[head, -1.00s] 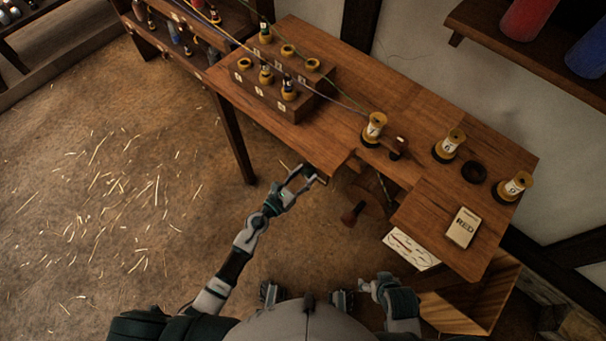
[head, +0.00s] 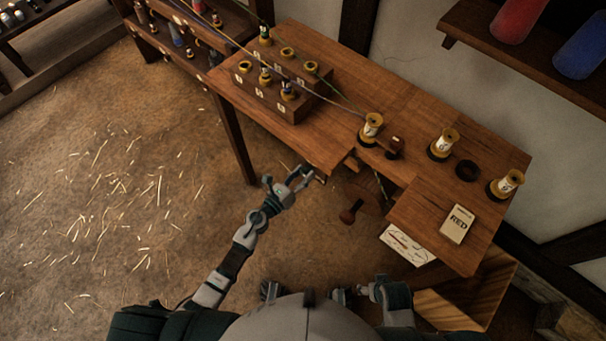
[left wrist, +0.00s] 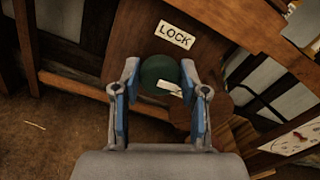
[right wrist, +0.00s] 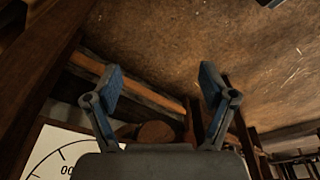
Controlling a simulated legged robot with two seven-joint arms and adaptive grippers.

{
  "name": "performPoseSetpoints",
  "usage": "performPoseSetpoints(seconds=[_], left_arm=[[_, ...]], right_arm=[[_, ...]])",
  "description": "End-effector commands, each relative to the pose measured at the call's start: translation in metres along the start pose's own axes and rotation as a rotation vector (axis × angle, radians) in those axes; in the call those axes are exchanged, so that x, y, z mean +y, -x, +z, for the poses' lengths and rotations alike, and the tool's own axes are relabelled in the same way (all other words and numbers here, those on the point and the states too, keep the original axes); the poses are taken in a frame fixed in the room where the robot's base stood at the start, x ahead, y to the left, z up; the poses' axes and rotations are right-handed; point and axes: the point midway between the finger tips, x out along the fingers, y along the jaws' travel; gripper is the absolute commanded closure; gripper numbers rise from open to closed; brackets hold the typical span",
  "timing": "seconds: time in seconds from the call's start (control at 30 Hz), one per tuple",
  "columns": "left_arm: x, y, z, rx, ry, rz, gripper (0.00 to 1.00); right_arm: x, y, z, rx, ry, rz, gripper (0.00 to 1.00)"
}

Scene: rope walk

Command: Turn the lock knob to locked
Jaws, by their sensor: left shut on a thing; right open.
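The lock knob (left wrist: 160,73) is a dark green round knob in the left wrist view, with a white pointer mark on its lower right part. A white label reading LOCK (left wrist: 174,35) sits above it on the wooden panel. My left gripper (left wrist: 160,80) has a finger on each side of the knob and is shut on it. In the head view, my left gripper (head: 306,177) is at the table's front edge, and the knob is hidden there. My right gripper (right wrist: 158,80) is open and empty in the right wrist view, below the table.
The wooden table (head: 350,70) carries a stepped block (head: 270,95) with spools, several larger yellow-rimmed spools and a RED card (head: 458,224). Strings run above it to the upper left. A dark wooden handle (head: 351,212) and a white chart (head: 408,243) are below the front edge.

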Motion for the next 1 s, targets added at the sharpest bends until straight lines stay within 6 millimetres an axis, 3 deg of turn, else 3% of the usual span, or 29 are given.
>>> performPoseSetpoints(seconds=[0.5, 1.0], left_arm=[[0.003, 0.000, 0.000, 0.001, 0.492, 0.003, 0.92], [0.005, 0.000, -0.001, 0.000, 0.966, 0.007, 0.92]], right_arm=[[-0.003, -0.055, 0.006, -0.013, 0.004, -0.003, 0.17], [-0.005, -0.107, 0.028, -0.032, 0.010, -0.006, 0.17]])
